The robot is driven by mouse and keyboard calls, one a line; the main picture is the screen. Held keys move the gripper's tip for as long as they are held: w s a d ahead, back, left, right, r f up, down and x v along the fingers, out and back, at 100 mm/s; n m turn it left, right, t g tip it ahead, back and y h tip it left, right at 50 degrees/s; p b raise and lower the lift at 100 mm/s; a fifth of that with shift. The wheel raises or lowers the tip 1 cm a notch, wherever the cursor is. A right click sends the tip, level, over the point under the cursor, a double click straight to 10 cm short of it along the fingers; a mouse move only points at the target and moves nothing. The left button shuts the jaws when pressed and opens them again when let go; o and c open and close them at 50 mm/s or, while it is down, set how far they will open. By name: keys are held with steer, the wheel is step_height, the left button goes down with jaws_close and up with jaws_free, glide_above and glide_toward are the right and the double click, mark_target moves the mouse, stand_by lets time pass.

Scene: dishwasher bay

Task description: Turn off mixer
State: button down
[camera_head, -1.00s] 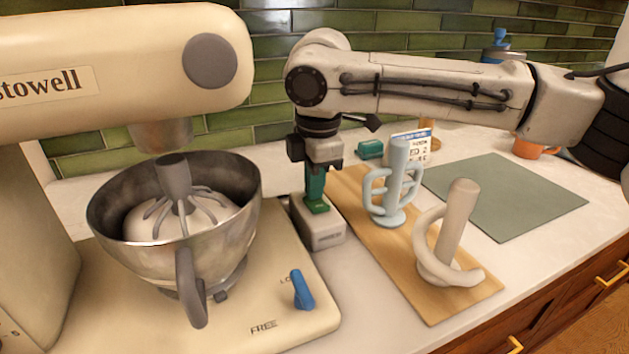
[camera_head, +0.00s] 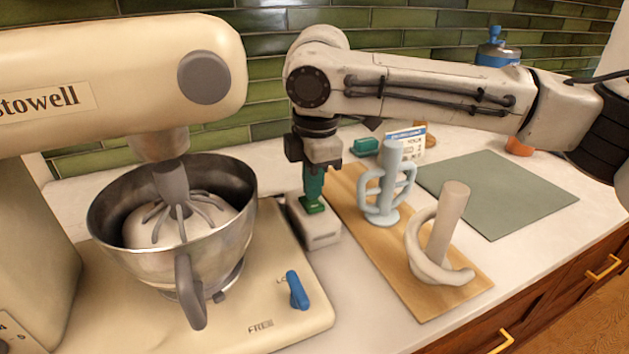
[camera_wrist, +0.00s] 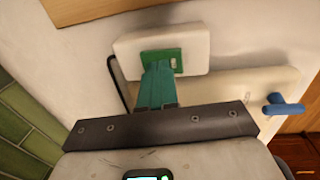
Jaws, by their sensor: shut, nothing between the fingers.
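The cream mixer (camera_head: 120,70) stands at the left in the head view, its whisk (camera_head: 176,190) down in the steel bowl (camera_head: 165,255). A blue lever (camera_head: 298,290) sits on its base (camera_head: 215,325); it also shows in the wrist view (camera_wrist: 285,108). Just right of the base is a small white box (camera_head: 318,232) with a green switch (camera_wrist: 178,58) on top. My gripper (camera_head: 313,200) points down over this box, fingers shut and empty. In the wrist view its teal fingertips (camera_wrist: 160,72) are at the switch and partly hide it; contact is hard to tell.
A wooden board (camera_head: 385,255) to the right carries a pale blue mug-tree-like piece (camera_head: 388,180) and a beige piece with a curved arm (camera_head: 450,225). A grey-green mat (camera_head: 495,195) lies bare beyond. A green tiled wall (camera_head: 400,40) closes the back.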

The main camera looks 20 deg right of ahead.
step_height(320, 180, up, 13)
steer(key=w+p, duration=0.1)
steer(key=p, duration=0.2)
steer(key=shift+w+p, duration=0.3)
steer(key=shift+p, duration=0.05)
steer(key=shift+s, duration=0.1)
